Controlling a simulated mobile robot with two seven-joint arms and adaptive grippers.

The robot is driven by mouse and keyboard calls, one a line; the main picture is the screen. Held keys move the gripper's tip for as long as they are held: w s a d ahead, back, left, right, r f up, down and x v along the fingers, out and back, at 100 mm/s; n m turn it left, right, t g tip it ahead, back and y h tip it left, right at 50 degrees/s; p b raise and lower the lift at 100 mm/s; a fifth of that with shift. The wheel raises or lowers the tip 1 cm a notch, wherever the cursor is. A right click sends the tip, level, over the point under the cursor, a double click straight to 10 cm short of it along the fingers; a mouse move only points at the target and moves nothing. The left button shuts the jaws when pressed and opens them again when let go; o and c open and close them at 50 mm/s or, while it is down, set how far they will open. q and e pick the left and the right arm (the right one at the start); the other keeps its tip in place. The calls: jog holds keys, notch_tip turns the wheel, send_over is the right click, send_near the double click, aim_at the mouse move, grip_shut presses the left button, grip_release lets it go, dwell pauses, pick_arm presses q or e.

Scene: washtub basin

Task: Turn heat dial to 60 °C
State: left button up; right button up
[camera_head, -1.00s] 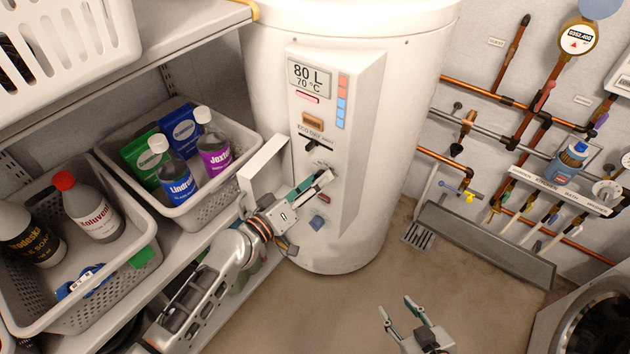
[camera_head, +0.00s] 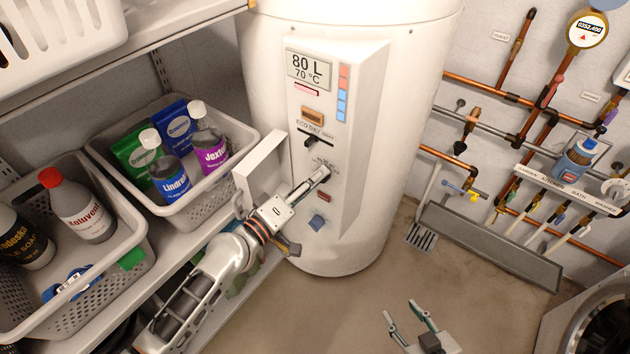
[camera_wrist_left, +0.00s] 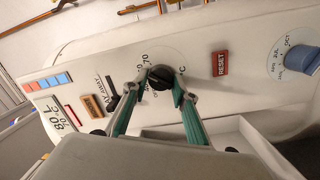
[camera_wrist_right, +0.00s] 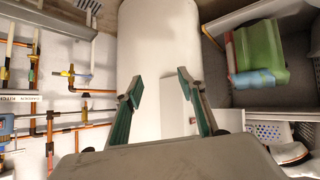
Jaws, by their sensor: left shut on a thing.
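The white water heater (camera_head: 345,85) has a front panel whose display (camera_head: 309,69) reads 80 L and 70 °C. The black heat dial (camera_wrist_left: 160,76) shows in the left wrist view between my left fingertips, with 70 marked beside it. My left gripper (camera_wrist_left: 163,84) is shut on this dial, one finger on each side. In the head view my left gripper (camera_head: 318,178) covers most of the dial. My right gripper (camera_head: 411,318) is open and empty, low in front of the heater; in the right wrist view its fingers (camera_wrist_right: 160,88) are apart.
A red RESET button (camera_wrist_left: 221,63) and a blue knob (camera_wrist_left: 300,59) sit near the dial. A black mode lever (camera_head: 310,141) is above it. Shelf baskets with bottles (camera_head: 245,150) stand left. Copper pipes (camera_head: 480,90) run along the right wall. The floor in front is clear.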

pick_arm(q)
jog(key=shift+a+f+n+b, duration=0.1)
jog(key=shift+f+n+b, duration=0.2)
jog(key=shift+n, duration=0.6)
pick_arm(e)
jog(key=shift+w+d+f, duration=0.15)
jog(key=shift+w+f, duration=0.05)
jog(key=shift+w, duration=0.2)
pick_arm(q)
jog(key=shift+r, duration=0.1)
pick_arm(e)
jog(key=shift+r, duration=0.1)
jog(key=shift+s, duration=0.25)
pick_arm(q)
jog(key=o, duration=1.1)
jog(key=shift+c, duration=0.2)
pick_arm(e)
jog(key=shift+s+f, duration=0.15)
jog(key=shift+f, duration=0.25)
pick_arm(q)
jog(key=shift+r, duration=0.1)
